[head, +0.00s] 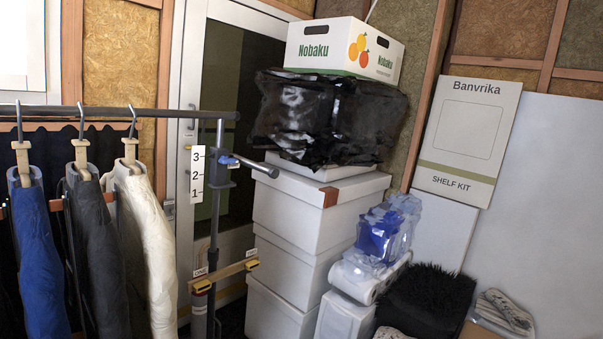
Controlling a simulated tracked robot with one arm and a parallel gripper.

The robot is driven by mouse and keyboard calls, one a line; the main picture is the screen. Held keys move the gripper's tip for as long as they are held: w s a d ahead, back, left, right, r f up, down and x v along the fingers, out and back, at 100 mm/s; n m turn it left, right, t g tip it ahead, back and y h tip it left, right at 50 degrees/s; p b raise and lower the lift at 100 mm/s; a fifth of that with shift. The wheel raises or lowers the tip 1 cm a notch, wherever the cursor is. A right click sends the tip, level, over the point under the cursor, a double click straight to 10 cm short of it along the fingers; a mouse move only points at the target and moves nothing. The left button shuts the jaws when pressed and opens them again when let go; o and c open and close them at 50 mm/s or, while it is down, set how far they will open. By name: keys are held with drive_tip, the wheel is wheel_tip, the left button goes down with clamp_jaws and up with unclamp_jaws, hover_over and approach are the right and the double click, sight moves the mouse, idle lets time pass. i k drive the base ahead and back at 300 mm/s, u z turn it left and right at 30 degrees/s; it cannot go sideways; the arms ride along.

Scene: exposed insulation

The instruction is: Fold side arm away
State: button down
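A garment rack's dark upright pole (215,230) stands left of centre in the head view. A short grey side arm (258,166) sticks out from it to the right, near the white boxes, with a blue part (229,162) close to the pole. I cannot tell whether the side arm touches the boxes. A white plate marked 3, 2, 1 (197,174) is beside the pole. Lower down, a wooden bar (225,275) with yellow-and-black ends crosses the pole; small labels above its ends are too small to read. My gripper is not in view.
Blue, dark grey and cream garments (150,235) hang from the rack's rail (60,112) at the left. White boxes (300,250) are stacked right of the pole, under a black wrapped bundle (325,118) and a Nobaku box (340,50). A glazed door (235,90) is behind.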

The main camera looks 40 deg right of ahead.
sight(273, 172)
drive_tip(key=z, duration=0.35)
drive_tip(key=i, duration=0.9)
drive_tip(key=z, duration=0.45)
